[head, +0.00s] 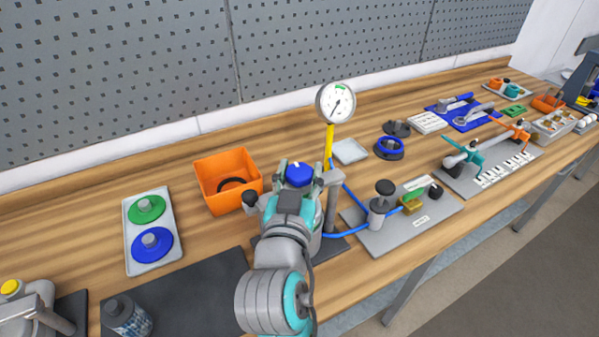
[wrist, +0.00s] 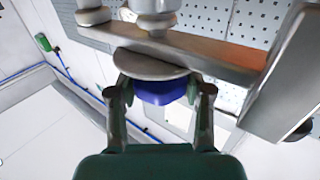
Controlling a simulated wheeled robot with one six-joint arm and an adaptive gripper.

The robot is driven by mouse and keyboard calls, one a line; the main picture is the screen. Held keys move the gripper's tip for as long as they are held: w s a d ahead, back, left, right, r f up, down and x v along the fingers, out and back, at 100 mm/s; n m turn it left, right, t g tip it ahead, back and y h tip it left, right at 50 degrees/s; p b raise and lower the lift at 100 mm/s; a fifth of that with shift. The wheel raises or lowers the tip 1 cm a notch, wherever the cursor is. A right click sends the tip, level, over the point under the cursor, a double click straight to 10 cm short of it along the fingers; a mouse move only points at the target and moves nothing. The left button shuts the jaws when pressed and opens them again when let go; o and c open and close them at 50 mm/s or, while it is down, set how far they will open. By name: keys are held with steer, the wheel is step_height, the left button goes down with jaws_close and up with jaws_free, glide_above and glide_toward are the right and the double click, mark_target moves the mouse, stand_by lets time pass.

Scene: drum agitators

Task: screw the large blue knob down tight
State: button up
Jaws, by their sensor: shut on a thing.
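The blue knob (head: 299,174) shows at the end of my arm in the head view, near the middle of the bench. In the wrist view the blue knob (wrist: 160,92) sits between the two fingers, against a grey round plate (wrist: 150,64). My gripper (wrist: 160,88) is shut on the knob, one finger on each side. My gripper (head: 302,167) and forearm hide much of the teal and grey device under it in the head view. I cannot tell how tight the knob is.
A dial gauge (head: 336,102) on a yellow stem stands just behind my gripper. An orange bin (head: 228,160) is at its left. A grey plate (head: 420,228) with a black-knobbed valve and blue hose is at its right. A tray (head: 134,267) holds green and blue discs.

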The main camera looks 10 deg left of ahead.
steer(key=shift+r, duration=0.1)
stand_by(0.3)
steer(key=o, duration=1.2)
steer(key=s, duration=1.2)
steer(key=shift+a, duration=0.2)
